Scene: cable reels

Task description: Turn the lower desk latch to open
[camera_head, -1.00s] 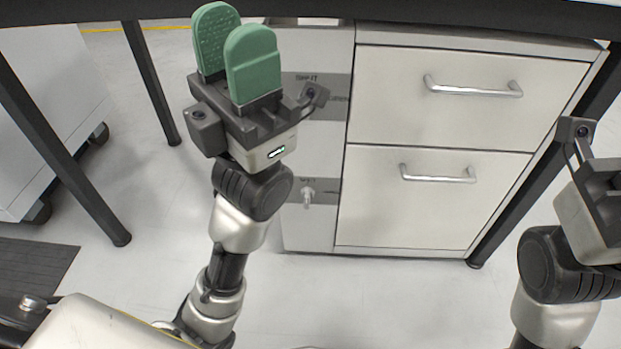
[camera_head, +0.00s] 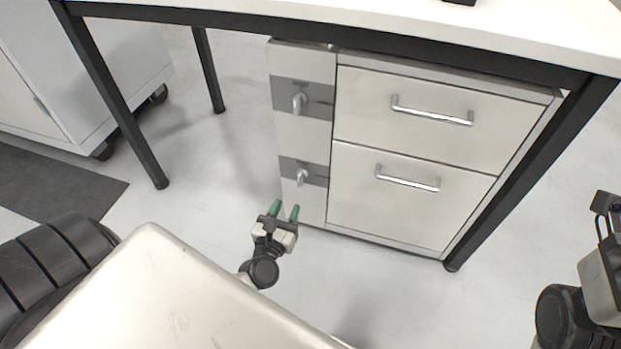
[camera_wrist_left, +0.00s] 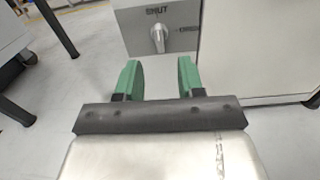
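The lower latch (camera_head: 301,176) is a small silver knob on a grey band, low on the narrow panel left of the drawers. In the left wrist view the latch (camera_wrist_left: 158,38) points roughly upright, below the word SHUT, with another label to its right. My left gripper (camera_head: 284,212) is open and empty, with green fingers, below and in front of the latch, apart from it. In the left wrist view the latch lies ahead, between and beyond the fingertips (camera_wrist_left: 160,78). My right gripper is at the right edge; its fingers are not visible.
An upper latch (camera_head: 299,103) sits higher on the same panel. Two drawers with bar handles (camera_head: 432,110) are to its right, under the desk top (camera_head: 400,20). Dark desk legs (camera_head: 118,105) stand at both sides. The floor before the panel is clear.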

